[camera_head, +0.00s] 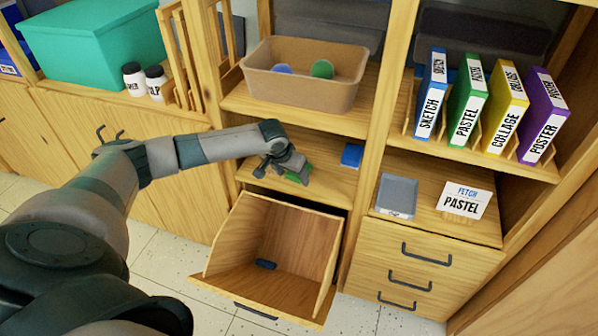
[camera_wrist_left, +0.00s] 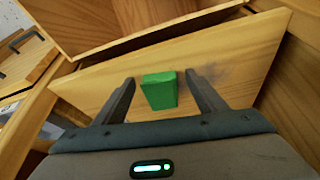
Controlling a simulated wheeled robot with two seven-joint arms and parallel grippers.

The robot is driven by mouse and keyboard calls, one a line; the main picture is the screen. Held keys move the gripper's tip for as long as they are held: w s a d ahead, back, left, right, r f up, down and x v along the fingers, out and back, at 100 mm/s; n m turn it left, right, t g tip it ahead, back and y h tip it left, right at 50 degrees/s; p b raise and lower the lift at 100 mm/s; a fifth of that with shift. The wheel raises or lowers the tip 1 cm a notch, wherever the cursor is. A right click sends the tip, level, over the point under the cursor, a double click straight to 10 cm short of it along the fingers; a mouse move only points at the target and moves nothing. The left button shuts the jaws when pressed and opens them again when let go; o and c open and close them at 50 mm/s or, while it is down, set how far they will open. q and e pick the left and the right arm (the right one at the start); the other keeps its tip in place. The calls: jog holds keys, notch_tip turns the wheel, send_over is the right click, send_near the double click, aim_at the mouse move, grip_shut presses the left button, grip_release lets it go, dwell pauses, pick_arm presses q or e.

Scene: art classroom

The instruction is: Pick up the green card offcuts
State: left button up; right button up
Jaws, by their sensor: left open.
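The green card offcuts (camera_head: 304,171) show as a small green block on the middle shelf, partly hidden by my left gripper (camera_head: 284,171) in the head view. In the left wrist view the green card offcuts (camera_wrist_left: 160,92) lie between the two spread fingers of my left gripper (camera_wrist_left: 160,78). Bare gaps show on both sides of the block, and the fingers do not appear to touch it. How far the fingertips are above the shelf is hard to tell. My right gripper is not in view.
A blue block (camera_head: 352,155) lies on the same shelf to the right. Below is an open drawer (camera_head: 221,240) with a small dark blue item (camera_head: 266,265) inside.

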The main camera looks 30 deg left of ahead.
pick_arm(q)
jog(key=shift+c, duration=0.6)
jog(key=c, duration=1)
jog(key=shift+r, duration=0.1)
jog(key=shift+r, duration=0.45)
jog(key=r, duration=0.3)
jog(key=shift+d+r, duration=0.2)
jog(key=s+d+r, duration=0.6)
jog(key=d, duration=0.3)
jog(key=shift+s+r, duration=0.3)
jog(key=shift+d, duration=0.1)
